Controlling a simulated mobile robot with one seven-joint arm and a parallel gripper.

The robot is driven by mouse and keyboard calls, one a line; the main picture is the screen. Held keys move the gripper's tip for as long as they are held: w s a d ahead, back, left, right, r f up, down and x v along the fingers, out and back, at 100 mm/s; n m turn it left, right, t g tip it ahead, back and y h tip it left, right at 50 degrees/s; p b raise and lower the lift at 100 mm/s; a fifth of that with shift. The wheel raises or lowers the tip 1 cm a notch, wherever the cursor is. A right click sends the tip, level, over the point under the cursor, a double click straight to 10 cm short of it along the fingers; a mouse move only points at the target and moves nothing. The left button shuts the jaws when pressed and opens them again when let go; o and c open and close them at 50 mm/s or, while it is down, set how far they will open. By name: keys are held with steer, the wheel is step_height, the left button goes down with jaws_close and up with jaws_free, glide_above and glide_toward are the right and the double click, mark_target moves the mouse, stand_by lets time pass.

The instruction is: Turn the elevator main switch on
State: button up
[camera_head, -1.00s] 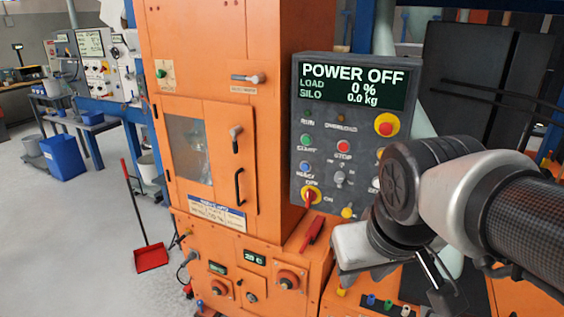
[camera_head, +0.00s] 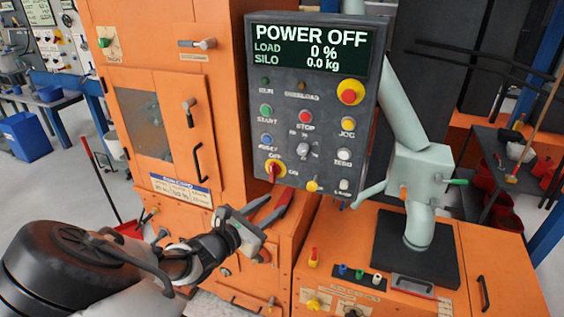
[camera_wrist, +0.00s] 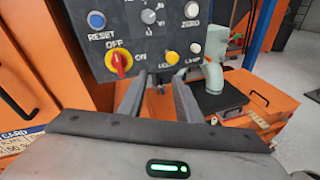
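The main switch (camera_head: 274,171) is a red handle on a yellow round plate at the lower left of the grey control panel (camera_head: 350,205). In the wrist view the switch (camera_wrist: 119,62) has OFF above it and ON to its right, and its red handle stands roughly upright. The display (camera_head: 310,50) reads POWER OFF. My gripper (camera_head: 272,212) is below the switch in the head view, apart from it and empty. In the wrist view my gripper (camera_wrist: 160,76) has its two fingers spread, right of and below the switch.
Other buttons and knobs surround the switch, with a yellow knob (camera_head: 312,185) to its right. A red-handled item (camera_head: 283,203) lies below the panel. The orange cabinet door (camera_head: 160,130) is at left. A pale green post (camera_head: 420,190) stands at right.

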steer(key=w+a+n+t+y, duration=0.1)
steer(key=a+n+t+y, duration=0.3)
steer(key=a, duration=0.3)
steer(key=n+h+p, duration=0.1)
glide_toward(271, 168)
steer(key=x, duration=0.9)
steer(key=shift+r, duration=0.1)
steer(key=shift+c, duration=0.2)
jaws_close()
